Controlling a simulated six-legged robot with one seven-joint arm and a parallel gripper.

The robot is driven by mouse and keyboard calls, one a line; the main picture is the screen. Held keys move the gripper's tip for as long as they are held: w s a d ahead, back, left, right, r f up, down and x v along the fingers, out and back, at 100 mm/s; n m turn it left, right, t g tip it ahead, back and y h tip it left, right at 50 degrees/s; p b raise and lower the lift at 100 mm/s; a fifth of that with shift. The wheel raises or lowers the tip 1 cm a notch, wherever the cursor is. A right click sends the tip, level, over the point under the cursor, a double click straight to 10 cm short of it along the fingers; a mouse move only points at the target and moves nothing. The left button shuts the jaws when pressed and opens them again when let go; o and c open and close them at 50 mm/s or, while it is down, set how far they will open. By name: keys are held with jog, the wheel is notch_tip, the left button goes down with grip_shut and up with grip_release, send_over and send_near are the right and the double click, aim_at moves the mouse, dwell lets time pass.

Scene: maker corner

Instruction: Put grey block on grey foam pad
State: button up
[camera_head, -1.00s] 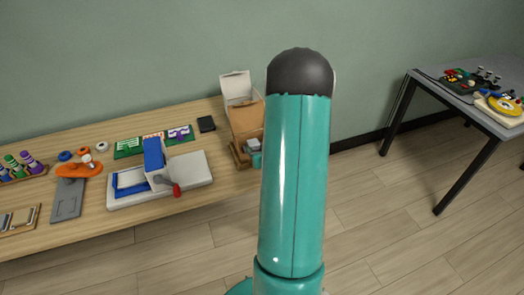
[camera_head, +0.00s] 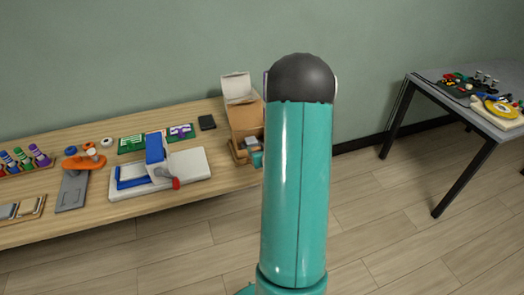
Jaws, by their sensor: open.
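A small grey block-like item (camera_head: 251,142) sits at the wooden tray beside the open cardboard box, partly hidden by my arm; I cannot tell for sure that it is the grey block. A dark grey flat square (camera_head: 207,122) lies on the wooden table left of the box; it may be the foam pad, but its material is too small to tell. My teal arm link with its dark cap stands upright in the middle of the view. My gripper's fingers do not show, and the area behind the arm is hidden.
The wooden table (camera_head: 215,180) also bears an open cardboard box (camera_head: 244,118), a white-based device with a blue block and red knob (camera_head: 190,165), circuit boards (camera_head: 181,132) and an orange tool (camera_head: 84,160). A grey table (camera_head: 480,112) with tools stands right; floor between is clear.

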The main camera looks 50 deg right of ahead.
jog(key=shift+a, duration=0.1)
jog(key=shift+r, duration=0.1)
jog(key=w+a+r+n+g+y, duration=0.3)
jog(key=a+r, duration=1.4)
jog(key=a, duration=0.4)
jog(key=s+a+r+n+g+y, duration=0.1)
jog(key=s+a+r+y, duration=0.1)
jog(key=s+a, duration=0.7)
jog(key=s+a+r+n+g+y, duration=0.1)
jog(key=s+a+r+n+g, duration=0.1)
jog(key=s+a+r, duration=0.3)
jog(key=s+a, duration=0.4)
jog(key=a, duration=0.2)
jog(key=shift+a+y, duration=0.2)
jog(key=shift+y, duration=0.2)
